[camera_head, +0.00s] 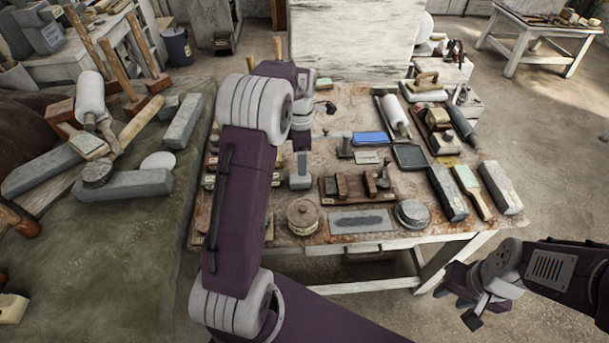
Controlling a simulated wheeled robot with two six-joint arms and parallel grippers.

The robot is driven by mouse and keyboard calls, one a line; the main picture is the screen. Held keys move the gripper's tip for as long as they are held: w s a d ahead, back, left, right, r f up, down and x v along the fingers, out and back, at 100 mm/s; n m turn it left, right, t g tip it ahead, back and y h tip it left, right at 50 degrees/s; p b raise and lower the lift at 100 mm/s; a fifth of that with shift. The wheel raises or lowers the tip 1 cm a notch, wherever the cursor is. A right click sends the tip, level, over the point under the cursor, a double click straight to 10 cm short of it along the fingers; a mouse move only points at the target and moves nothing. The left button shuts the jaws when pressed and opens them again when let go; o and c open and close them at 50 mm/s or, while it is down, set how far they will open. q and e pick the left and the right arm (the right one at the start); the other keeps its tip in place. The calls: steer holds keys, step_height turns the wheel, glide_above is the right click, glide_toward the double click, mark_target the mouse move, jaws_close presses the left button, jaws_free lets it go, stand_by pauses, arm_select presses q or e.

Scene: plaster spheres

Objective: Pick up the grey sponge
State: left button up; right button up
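I cannot single out the grey sponge with certainty among the many small items on the worktable (300,262). Grey block-like pieces on it include a long grey block (501,187) at the right edge and a darker one (447,192) beside the brush. A small upright grey piece (300,172) stands near the middle. My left arm rises across the left of the table, and its gripper (302,138) is small, dark and partly hidden there. My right gripper (468,303) is in front of the table's right corner, fingers apart, with nothing between them.
A blue item (370,138), a round lidded pot (303,217), a round tin (411,213) and a wooden-handled brush (472,191) crowd the worktable. A green-covered surface (110,260) with grey blocks and mallets lies left. Open floor is at right.

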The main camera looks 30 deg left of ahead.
mark_target(301, 178)
arm_select(q)
step_height(301, 178, down, 4)
steer(key=shift+s+r, duration=0.1)
steer(key=shift+r, duration=0.15)
steer(key=shift+a+f, duration=0.15)
steer(key=shift+f, duration=0.1)
steer(key=f, duration=0.5)
steer(key=shift+d, duration=0.2)
steer(key=c, duration=1.4)
